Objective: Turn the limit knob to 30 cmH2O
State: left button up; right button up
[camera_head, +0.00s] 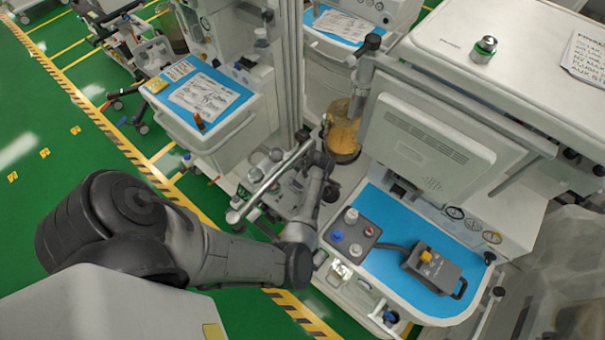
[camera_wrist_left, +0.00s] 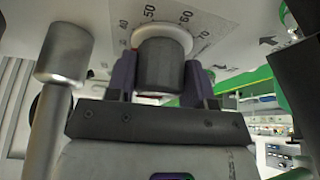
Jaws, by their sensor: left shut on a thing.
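In the left wrist view, the limit knob (camera_wrist_left: 160,58) is a dark grey cylinder with a white collar at its base. A pale dial plate (camera_wrist_left: 222,27) behind it shows the numbers 40, 50, 60 and 70 around the collar. My left gripper (camera_wrist_left: 160,78) has its two purple fingers on either side of the knob and is shut on it. I cannot make out a pointer mark on the knob. In the head view, my left arm reaches from the left to beside the anaesthesia cart, and the knob cannot be made out there. My right gripper is not in view.
A metal cylinder on a post (camera_wrist_left: 62,55) stands close left of the gripper in the wrist view. In the head view, an amber canister (camera_head: 343,135), a grey monitor (camera_head: 425,140) and a blue worktop (camera_head: 375,262) with a control box (camera_head: 435,270) are near the arm.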

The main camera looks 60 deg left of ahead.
pick_arm(q)
jog(key=shift+m, duration=0.3)
jog(key=o, duration=0.9)
jog(key=shift+o, duration=0.2)
